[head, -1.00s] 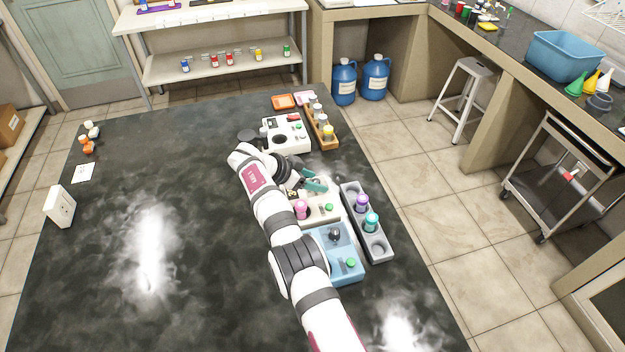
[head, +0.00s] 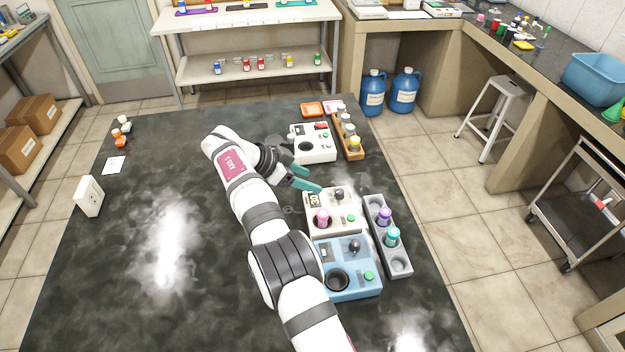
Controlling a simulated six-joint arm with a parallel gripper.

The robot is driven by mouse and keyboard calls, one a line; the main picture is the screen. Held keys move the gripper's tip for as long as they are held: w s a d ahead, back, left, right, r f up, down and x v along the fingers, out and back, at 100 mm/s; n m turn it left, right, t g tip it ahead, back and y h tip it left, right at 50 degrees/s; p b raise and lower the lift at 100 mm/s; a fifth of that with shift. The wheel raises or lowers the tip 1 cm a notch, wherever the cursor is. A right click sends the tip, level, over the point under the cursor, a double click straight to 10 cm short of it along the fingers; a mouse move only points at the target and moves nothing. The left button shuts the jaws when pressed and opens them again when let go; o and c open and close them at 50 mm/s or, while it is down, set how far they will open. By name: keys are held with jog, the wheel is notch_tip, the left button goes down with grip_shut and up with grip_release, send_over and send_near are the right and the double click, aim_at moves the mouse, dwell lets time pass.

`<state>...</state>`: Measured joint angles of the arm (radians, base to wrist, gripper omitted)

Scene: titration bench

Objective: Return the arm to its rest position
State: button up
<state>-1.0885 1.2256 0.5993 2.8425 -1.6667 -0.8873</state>
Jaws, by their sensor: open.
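My gripper (head: 312,180) has teal fingertips that stand apart, with nothing between them. It hangs above the dark bench (head: 130,260), just left of and behind the cream device (head: 347,222). The cream device carries a pink-capped vial (head: 322,218), a dark knob and a green button. My white arm reaches from the bottom of the picture and bends at the upper left, and it passes close to the left side of the blue device (head: 358,286).
A grey rack (head: 401,266) holds a purple-capped vial (head: 384,216) and a teal-capped vial (head: 392,237). Behind my gripper stand a white device (head: 314,154) and a wooden rack (head: 354,154) of vials. A white box (head: 89,196) stands at left. The bench's left half is mostly clear.

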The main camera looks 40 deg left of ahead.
jog(key=w+d+r+m+t+y, duration=0.1)
jog(key=w+d+r+t+y, duration=0.2)
jog(key=w+r, duration=0.55)
jog(key=w+d+r+m+t+y, duration=0.15)
jog(key=w+d+r, duration=0.25)
jog(key=w+r, duration=0.4)
jog(key=s+d+r+n+y, duration=0.4)
jog(key=d+r+y, duration=0.2)
jog(key=d+r, duration=0.4)
jog(key=s+d+f+g+h, duration=0.1)
jog(key=s+d+f+g, duration=0.3)
jog(key=s, duration=0.9)
jog(key=s+d+f+m+g+h, duration=0.1)
jog(key=s+d+f+g, duration=0.3)
jog(key=s+d+f, duration=0.4)
jog(key=s+d+f+g+h, duration=0.2)
jog(key=s+d+f+g, duration=0.2)
jog(key=s+d, duration=0.6)
jog(key=s+f, duration=0.2)
jog(key=s, duration=0.7)
jog(key=shift+s+d+g, duration=0.15)
jog(key=shift+d+g, duration=0.2)
jog(key=shift+d, duration=0.05)
